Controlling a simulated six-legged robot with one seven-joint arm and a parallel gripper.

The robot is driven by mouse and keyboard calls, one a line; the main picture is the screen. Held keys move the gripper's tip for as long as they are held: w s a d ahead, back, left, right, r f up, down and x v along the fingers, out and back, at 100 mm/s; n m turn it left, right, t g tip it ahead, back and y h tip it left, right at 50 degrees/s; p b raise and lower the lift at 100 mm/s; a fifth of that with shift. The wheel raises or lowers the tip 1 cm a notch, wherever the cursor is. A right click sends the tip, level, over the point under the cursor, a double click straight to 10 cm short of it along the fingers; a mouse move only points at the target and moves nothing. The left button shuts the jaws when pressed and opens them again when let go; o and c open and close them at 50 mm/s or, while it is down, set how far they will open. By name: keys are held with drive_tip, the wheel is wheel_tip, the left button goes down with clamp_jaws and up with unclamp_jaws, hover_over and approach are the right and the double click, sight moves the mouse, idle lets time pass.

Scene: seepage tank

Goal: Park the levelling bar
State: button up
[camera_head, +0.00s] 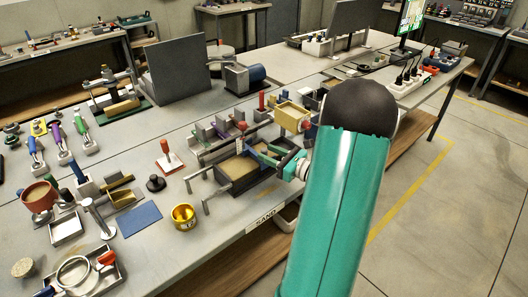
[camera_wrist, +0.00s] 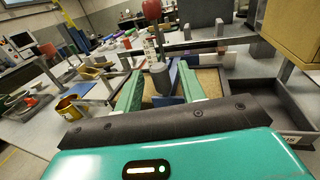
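My gripper (camera_wrist: 160,88) reaches over the sand tray from its right end. In the wrist view its two green fingers are spread apart, with sand showing between them. A dark grey rounded piece (camera_wrist: 160,78) and a blue strip (camera_wrist: 174,80) also show between the fingers; I cannot tell whether either touches a finger. The sand tray (camera_head: 232,193) is a dark box of tan sand near the bench's front edge, marked SAND. In the head view a blue bar-like piece (camera_head: 259,157) lies by the fingers over the sand. I cannot tell for sure which piece is the levelling bar.
A yellow cup (camera_head: 183,217), a blue mat (camera_head: 139,219) and a red-handled stamp (camera_head: 168,158) stand left of the tray. Grey blocks and a tan box (camera_head: 292,117) crowd its back side. Metal posts rise at the tray's left end.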

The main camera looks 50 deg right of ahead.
drive_tip(key=shift+w+a, duration=0.2)
drive_tip(key=shift+w, duration=1.05)
clamp_jaws()
drive_tip(key=shift+a, duration=0.1)
